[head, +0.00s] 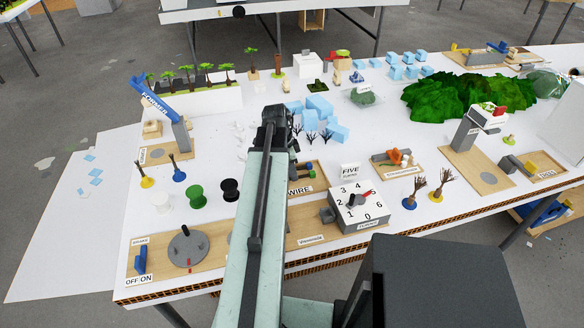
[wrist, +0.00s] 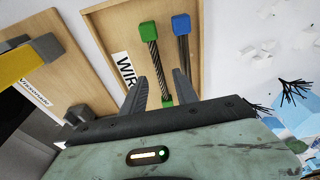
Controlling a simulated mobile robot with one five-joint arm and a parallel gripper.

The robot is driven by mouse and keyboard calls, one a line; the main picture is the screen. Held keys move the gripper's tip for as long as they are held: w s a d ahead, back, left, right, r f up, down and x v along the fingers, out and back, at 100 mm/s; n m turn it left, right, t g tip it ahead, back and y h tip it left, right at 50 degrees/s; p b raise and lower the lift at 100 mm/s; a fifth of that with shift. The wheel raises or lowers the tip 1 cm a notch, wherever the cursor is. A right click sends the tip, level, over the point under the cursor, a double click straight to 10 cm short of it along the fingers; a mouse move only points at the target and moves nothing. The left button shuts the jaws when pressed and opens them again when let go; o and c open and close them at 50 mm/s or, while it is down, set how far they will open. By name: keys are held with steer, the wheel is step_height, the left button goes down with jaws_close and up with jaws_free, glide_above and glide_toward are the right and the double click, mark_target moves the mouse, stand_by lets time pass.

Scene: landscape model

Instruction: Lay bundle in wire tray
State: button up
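The wire tray (wrist: 104,22), a shallow wooden tray labelled WIRE, lies under my gripper in the wrist view. In the head view, the tray (head: 318,183) is partly hidden by my arm. A dark twisted bundle with green ends (wrist: 154,55) and one with a blue end (wrist: 183,54) lie side by side over the tray's right part. My gripper (wrist: 158,84) is open, its fingers apart around the lower part of the green-ended bundle. I cannot tell whether they touch it. The lower end of the blue-ended bundle is hidden behind the gripper.
A white dial box (head: 357,207) stands to the tray's lower right in the head view. Small bare trees (head: 310,136) and pale blue blocks (head: 318,106) stand behind it.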

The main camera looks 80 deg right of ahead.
step_height(320, 180, up, 10)
steer(key=w+p, duration=0.1)
steer(key=p, duration=0.8)
steer(key=shift+w+a+r, duration=0.15)
steer(key=shift+w+a, duration=0.25)
steer(key=w+a+n, duration=0.5)
steer(key=w+a, duration=0.2)
steer(key=w, duration=0.5)
steer(key=w+a+n+t, duration=0.1)
steer(key=w+a+n, duration=0.5)
steer(key=w, duration=0.5)
steer(key=w+a+n, duration=0.4)
steer(key=w+a, duration=0.5)
steer(key=w, duration=0.3)
steer(key=w+a+n, duration=0.4)
steer(key=a+n, duration=0.1)
steer(key=a, duration=0.7)
steer(key=w+a+n, duration=0.4)
steer(key=a+n, duration=0.1)
steer(key=a, duration=0.8)
steer(key=w+a+n+t+y, duration=0.1)
steer(key=w+a+n, duration=0.3)
steer(key=a, duration=0.8)
steer(key=shift+a+f+n, duration=0.3)
steer(key=shift+a+n, duration=0.1)
steer(key=shift+n, duration=0.6)
